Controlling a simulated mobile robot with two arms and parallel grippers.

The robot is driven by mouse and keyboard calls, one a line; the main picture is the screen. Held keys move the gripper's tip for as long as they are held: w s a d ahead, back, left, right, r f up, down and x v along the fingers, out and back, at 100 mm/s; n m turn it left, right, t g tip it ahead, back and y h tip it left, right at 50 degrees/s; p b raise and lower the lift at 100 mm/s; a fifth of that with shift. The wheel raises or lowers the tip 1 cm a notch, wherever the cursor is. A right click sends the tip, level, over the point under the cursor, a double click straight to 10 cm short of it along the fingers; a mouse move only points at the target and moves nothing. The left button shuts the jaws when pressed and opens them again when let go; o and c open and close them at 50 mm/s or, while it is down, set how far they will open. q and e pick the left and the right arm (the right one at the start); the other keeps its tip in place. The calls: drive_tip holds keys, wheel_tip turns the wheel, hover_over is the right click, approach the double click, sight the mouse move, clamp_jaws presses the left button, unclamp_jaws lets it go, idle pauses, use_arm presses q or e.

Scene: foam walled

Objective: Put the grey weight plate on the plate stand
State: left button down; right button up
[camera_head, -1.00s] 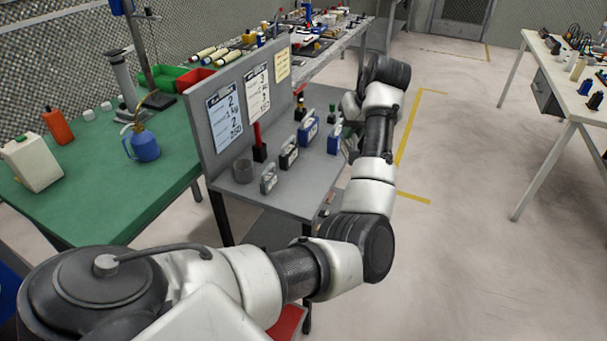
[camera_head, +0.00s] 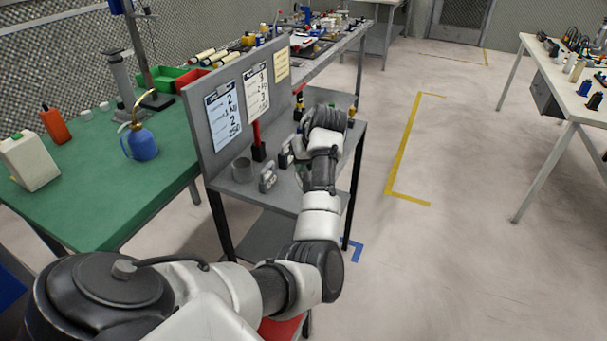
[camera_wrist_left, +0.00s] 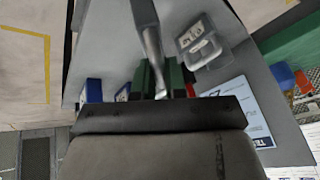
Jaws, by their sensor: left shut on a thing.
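My left gripper (camera_wrist_left: 160,82) is shut on a slim grey thing (camera_wrist_left: 149,35), which looks like the grey weight plate seen edge-on in the left wrist view. In the head view my left wrist hangs over the right part of the grey bench (camera_head: 283,196) and hides the fingers and the held thing. A red post on a black base (camera_head: 258,142) stands on the bench by the upright panel; I cannot tell whether it is the plate stand. My right gripper is not in view.
A grey cup (camera_head: 242,170) and a grey handled block (camera_head: 268,179) stand at the bench's front left. A dark handled block (camera_head: 285,154) is partly hidden by my wrist. The panel (camera_head: 203,133) with paper sheets closes the bench's left side. Floor to the right is clear.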

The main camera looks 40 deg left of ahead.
sight(303, 175)
use_arm(q)
drive_tip(key=shift+a+f, duration=0.1)
drive_tip(key=shift+f, duration=1.9)
drive_tip(key=shift+f, duration=0.1)
drive_tip(key=c, duration=1.2)
unclamp_jaws()
drive_tip(key=shift+o, duration=0.2)
drive_tip(key=v, duration=1.2)
